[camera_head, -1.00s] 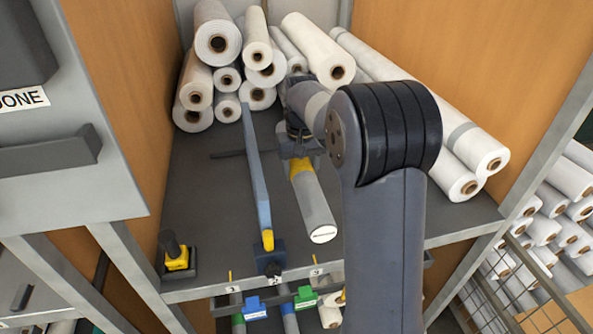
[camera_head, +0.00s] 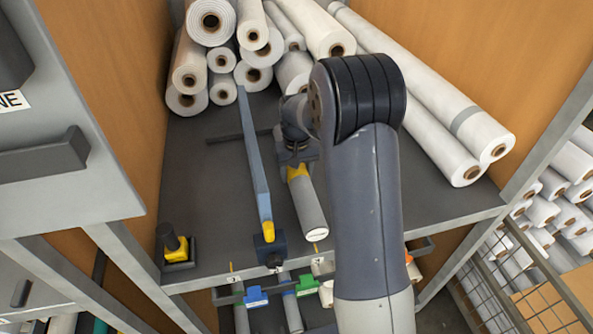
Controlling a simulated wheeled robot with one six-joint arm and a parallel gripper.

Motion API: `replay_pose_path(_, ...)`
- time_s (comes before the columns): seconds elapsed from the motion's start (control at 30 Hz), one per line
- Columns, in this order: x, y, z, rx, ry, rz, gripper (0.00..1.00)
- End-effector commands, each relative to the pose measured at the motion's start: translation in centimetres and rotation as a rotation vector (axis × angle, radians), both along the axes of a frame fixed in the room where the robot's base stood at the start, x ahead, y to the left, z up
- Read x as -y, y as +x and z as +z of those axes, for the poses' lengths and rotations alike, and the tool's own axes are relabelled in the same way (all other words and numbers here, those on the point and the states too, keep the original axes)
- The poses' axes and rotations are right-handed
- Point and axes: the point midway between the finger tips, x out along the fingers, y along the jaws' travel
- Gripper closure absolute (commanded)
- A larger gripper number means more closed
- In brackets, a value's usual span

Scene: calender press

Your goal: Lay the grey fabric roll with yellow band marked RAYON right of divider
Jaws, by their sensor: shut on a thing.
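The grey fabric roll (camera_head: 309,212) with a yellow band lies lengthwise on or just above the dark shelf, right of the divider and close to it. Its near end has a white cap; no RAYON lettering is readable here. The divider (camera_head: 256,180) is a long blue-grey bar with a yellow tip, running from front to back. My gripper (camera_head: 299,165) is shut on the roll near its yellow band, from above. My arm hides part of the shelf to the right, and I cannot tell whether the roll touches the shelf.
White rolls (camera_head: 222,60) are stacked at the back, and long white rolls (camera_head: 440,110) lie along the right. A yellow and black knob (camera_head: 176,248) sits front left. Below the shelf (camera_head: 215,200) front hang blue (camera_head: 256,297) and green (camera_head: 306,284) clips. The shelf left of the divider is mostly clear.

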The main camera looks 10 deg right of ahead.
Motion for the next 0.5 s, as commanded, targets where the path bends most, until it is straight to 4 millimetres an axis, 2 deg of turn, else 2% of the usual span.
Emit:
replay_pose_path(0.37,0.0,0.08,-0.43,0.003,0.0,0.0,0.81)
replay_pose_path(0.4,0.0,0.05,-0.38,0.002,0.0,0.0,0.43)
replay_pose_path(0.5,0.0,0.04,-0.36,0.002,0.0,0.0,0.35)
